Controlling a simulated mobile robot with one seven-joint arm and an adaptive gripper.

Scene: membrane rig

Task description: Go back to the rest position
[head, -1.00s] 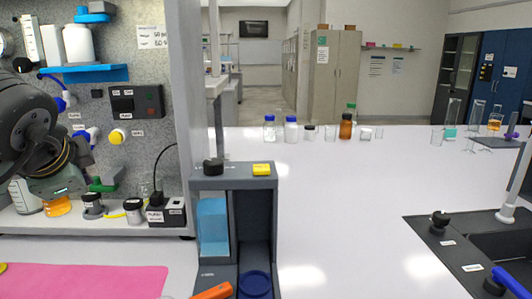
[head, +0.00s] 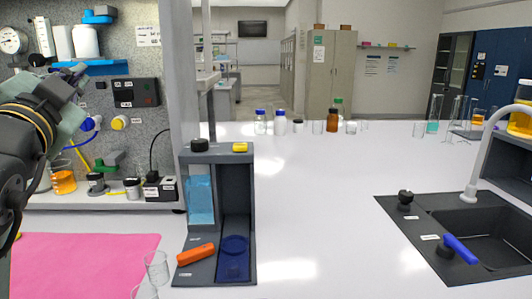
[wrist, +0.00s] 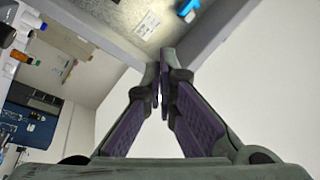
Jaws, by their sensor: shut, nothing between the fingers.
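My gripper (wrist: 164,75) is shut and empty, with its two fingertips together in the wrist view. In the head view my arm comes in from the left edge. Its gripper end (head: 72,88) is raised in front of the grey speckled panel (head: 120,60), above the pink mat. The tips are hard to make out there. In the wrist view the fingers point toward the panel's edge and the ceiling, with nothing close between them.
A rig holds an orange-filled beaker (head: 64,182) and several small jars. A grey stand (head: 247,190) with a blue cup (head: 235,258) is right of the pink mat (head: 90,262). Clear glasses (head: 156,267) stand at the front. A black sink (head: 495,240) is at right; the middle bench is clear.

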